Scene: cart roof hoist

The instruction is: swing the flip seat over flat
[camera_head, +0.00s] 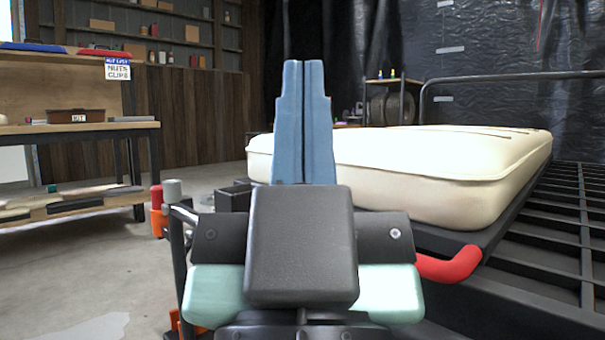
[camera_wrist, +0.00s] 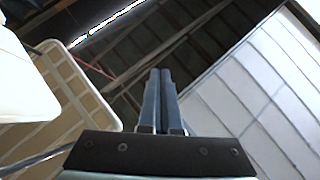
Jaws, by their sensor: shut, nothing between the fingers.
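The flip seat shows in the head view as a thick cream cushion (camera_head: 440,165) lying about level on a dark base. A red handle grip (camera_head: 450,265) sticks out at the near edge of that base. My gripper (camera_head: 303,64) is shut and empty, its blue fingers side by side and pointing up in the picture. It stands in front of the cushion's left part and hides some of it. In the wrist view my gripper (camera_wrist: 160,73) points toward the ceiling. I cannot tell whether it touches the seat.
A black slatted deck (camera_head: 545,270) lies right of the cushion, with a dark rail (camera_head: 500,78) behind. A wooden workbench (camera_head: 75,128) stands at left. Grey posts with red and orange parts (camera_head: 158,210) are close at left. Concrete floor (camera_head: 75,265) is open between.

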